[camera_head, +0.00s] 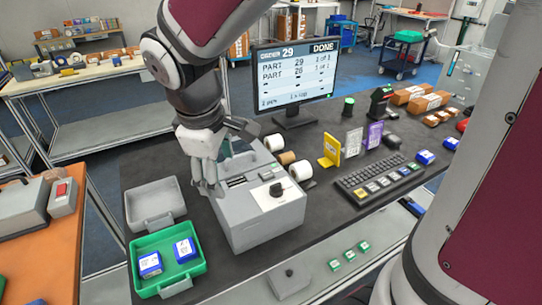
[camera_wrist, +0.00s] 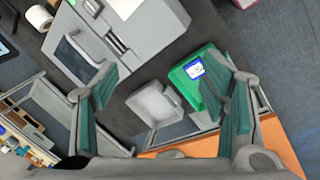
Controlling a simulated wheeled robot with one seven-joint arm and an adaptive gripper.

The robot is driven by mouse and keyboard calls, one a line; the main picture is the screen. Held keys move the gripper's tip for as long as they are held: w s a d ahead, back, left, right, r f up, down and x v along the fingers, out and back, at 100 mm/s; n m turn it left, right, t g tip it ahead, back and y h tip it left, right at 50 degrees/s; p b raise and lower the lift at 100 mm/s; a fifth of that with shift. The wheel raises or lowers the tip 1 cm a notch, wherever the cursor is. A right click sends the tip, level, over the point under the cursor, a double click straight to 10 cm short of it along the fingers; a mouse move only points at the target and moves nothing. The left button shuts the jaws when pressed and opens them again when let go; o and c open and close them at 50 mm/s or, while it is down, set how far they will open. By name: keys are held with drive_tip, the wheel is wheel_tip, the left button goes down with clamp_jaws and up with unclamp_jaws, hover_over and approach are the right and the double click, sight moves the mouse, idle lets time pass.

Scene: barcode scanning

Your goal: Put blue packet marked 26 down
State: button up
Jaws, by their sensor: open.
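Two blue packets with white labels lie in the green tray (camera_head: 197,262) at the front left of the dark table. One packet (camera_head: 150,264) is on the left and the other (camera_head: 185,250) is on the right. I cannot read which is marked 26. My gripper (camera_head: 230,165) is open and empty, above the grey machine and apart from the tray. In the wrist view, my spread fingers (camera_wrist: 163,82) have nothing between them. One packet (camera_wrist: 194,69) shows in the green tray (camera_wrist: 210,50) there; my right finger covers part of the tray.
An empty grey tray (camera_head: 155,203) lies behind the green one. The grey machine (camera_head: 265,212) stands to its right. A monitor (camera_head: 293,75) reads DONE, with parts 29 and 26 each 1 of 1. A keyboard (camera_head: 378,183) and more blue packets (camera_head: 425,157) are to the right.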

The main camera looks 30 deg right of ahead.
drive_tip(key=s+d+r+m+t+y, duration=0.1)
drive_tip(key=s+d+r+m, duration=0.1)
drive_tip(key=s+r+m, duration=0.2)
drive_tip(key=s+d+r+m+t, duration=0.2)
drive_tip(key=s+d+r+m, duration=0.1)
drive_tip(key=s, duration=0.6)
drive_tip(key=shift+s+d+r+m+y, duration=0.2)
drive_tip(key=shift+r+m+y, duration=0.3)
drive_tip(key=shift+m, duration=0.7)
